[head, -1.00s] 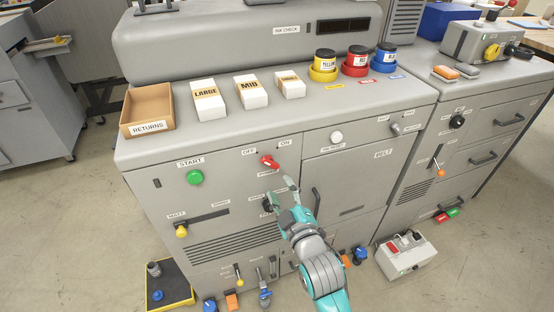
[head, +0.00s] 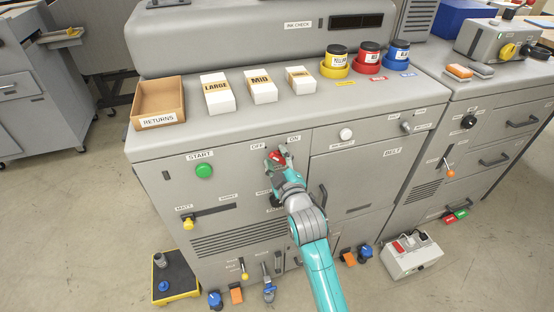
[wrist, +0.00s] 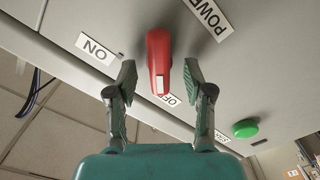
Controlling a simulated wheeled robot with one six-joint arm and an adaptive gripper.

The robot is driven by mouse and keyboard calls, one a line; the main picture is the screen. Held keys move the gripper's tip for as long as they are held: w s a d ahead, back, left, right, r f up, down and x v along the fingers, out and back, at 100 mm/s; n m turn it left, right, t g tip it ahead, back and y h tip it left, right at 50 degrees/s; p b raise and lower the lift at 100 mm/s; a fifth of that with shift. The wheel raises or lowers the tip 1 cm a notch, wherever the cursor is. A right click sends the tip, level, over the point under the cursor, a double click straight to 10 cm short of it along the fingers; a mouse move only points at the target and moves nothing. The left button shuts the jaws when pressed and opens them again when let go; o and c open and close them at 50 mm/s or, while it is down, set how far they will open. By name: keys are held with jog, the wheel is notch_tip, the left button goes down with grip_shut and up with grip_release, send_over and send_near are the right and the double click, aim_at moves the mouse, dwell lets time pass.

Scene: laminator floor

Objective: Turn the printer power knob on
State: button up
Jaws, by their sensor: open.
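The red power knob (head: 275,155) is on the front panel of the grey printer, below the OFF label (head: 258,146) and the ON label (head: 294,139). In the wrist view the red knob (wrist: 159,60) stands out from the panel, with the ON label (wrist: 95,48) to its left and the OFF label beside its lower end. My gripper (head: 277,158) is at the knob. In the wrist view my open gripper (wrist: 160,82) has one finger on each side of the knob, with a gap on both sides. The knob's lower part is partly hidden in the head view.
A green START button (head: 204,171) is left of the knob. A black knob (head: 276,199) sits just below, partly behind my arm. A white button (head: 346,134) is to the right. Boxes, a RETURNS tray (head: 183,101) and ink jars stand on top.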

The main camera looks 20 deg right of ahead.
grip_shut()
jog(key=shift+m, duration=0.4)
jog(key=m, duration=0.4)
jog(key=shift+d+r, duration=0.1)
jog(key=shift+d, duration=0.1)
jog(key=m, duration=0.4)
jog(key=shift+d, duration=0.25)
jog(key=m, duration=0.5)
jog(key=shift+d, duration=0.2)
jog(key=shift+d+m, duration=0.15)
jog(key=shift+m, duration=1.85)
